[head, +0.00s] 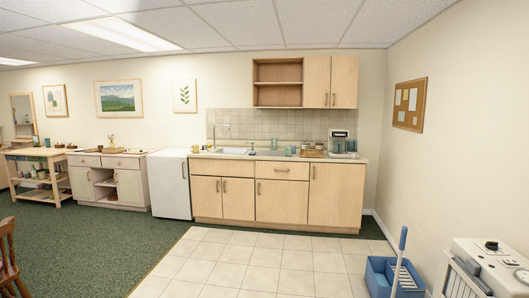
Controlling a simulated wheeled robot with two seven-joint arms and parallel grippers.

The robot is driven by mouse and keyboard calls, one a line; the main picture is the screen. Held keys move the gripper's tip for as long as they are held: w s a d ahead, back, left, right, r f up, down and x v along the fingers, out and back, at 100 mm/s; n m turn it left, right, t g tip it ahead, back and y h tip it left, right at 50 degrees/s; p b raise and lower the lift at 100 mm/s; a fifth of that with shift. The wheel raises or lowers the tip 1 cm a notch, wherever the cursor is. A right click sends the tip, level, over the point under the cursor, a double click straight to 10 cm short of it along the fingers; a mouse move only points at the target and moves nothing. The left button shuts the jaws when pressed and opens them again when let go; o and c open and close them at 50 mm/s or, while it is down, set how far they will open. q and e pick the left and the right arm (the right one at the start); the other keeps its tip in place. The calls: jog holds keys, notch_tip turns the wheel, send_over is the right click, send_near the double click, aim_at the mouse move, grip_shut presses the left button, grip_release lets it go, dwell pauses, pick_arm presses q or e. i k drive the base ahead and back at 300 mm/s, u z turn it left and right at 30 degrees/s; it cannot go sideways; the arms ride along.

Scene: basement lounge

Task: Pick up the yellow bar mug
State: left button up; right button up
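A small yellow mug (195,149) stands far off at the back wall, near where the white low cabinet or fridge (170,185) meets the wooden kitchen counter (279,190). It is too small to make out its handle clearly. Neither of my grippers is in view.
A blue bucket with a mop (380,280) and a white appliance (487,262) stand at the front right. A wooden chair (8,255) shows at the left edge. The tiled floor (255,262) before the counter is clear, with green carpet (90,245) to its left.

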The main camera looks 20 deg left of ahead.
aim_at(195, 147)
jog(key=u, duration=0.15)
jog(key=i, duration=0.6)
jog(key=u, duration=0.65)
jog(key=i, duration=2.3)
jog(key=u, duration=0.35)
jog(key=i, duration=2.45)
jog(key=z, duration=0.5)
jog(key=i, duration=2.05)
jog(key=u, duration=0.2)
